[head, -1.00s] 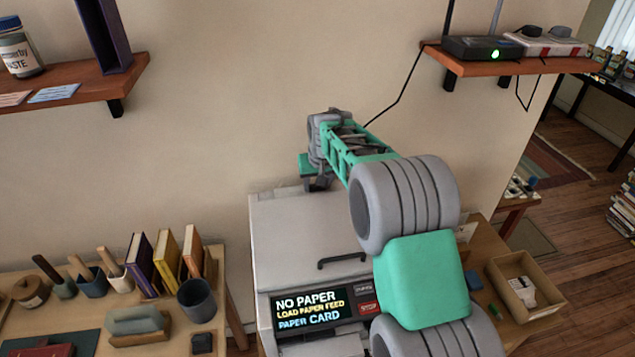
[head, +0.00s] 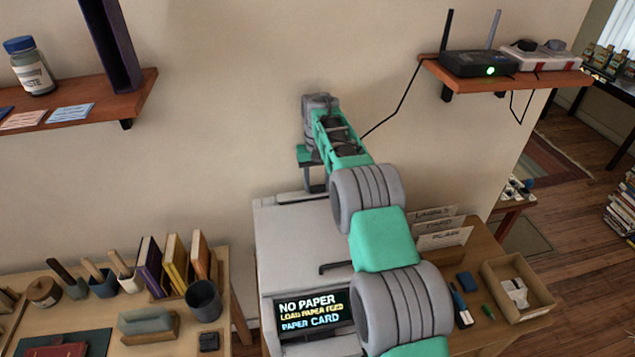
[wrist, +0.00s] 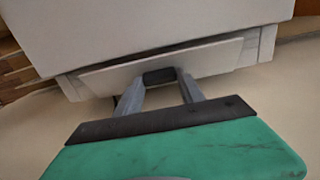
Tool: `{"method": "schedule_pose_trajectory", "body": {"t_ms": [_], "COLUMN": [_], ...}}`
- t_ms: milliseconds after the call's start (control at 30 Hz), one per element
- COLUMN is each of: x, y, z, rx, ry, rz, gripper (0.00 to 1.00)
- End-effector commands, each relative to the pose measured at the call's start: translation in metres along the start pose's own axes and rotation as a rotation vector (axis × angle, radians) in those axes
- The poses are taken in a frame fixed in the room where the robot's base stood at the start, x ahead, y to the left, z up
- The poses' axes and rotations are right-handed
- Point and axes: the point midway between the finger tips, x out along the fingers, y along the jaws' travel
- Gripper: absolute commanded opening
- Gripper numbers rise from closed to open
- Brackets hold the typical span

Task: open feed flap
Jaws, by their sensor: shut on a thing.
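The pale grey printer (head: 295,235) stands below my arm, its screen (head: 312,308) reading "NO PAPER" and "LOAD PAPER FEED". In the wrist view, the feed flap appears to be the long pale panel (wrist: 215,58) along the printer's edge, with a small dark tab (wrist: 160,76). My gripper (wrist: 160,88) is shut on this tab, one finger at each side. In the head view, my gripper (head: 315,182) is at the printer's far edge, partly hidden by my arm. A pale strip shows there beside it. How far the flap is tilted I cannot tell.
A dark handle (head: 335,267) is on the printer's top. Labelled paper cards (head: 442,232) stand right of it, near an open box (head: 518,286). A shelf with a router (head: 478,63) is above right. A table with books (head: 172,265) is at left.

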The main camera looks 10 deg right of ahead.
Motion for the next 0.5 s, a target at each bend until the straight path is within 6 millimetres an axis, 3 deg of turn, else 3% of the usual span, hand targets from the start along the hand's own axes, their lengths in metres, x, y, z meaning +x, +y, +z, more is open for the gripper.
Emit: {"method": "schedule_pose_trajectory", "body": {"t_ms": [33, 67, 300, 500], "x": [-0.0010, -0.0010, -0.0005, -0.0003], "y": [0.0005, 0.0005, 0.0003, 0.0001], "z": [-0.0005, -0.0005, -0.0002, -0.0001], "rx": [0.002, 0.002, 0.001, 0.000], "ry": [0.003, 0.003, 0.002, 0.001], "rz": [0.000, 0.000, 0.000, 0.000], "gripper": [0.05, 0.48, 0.67, 0.67]}}
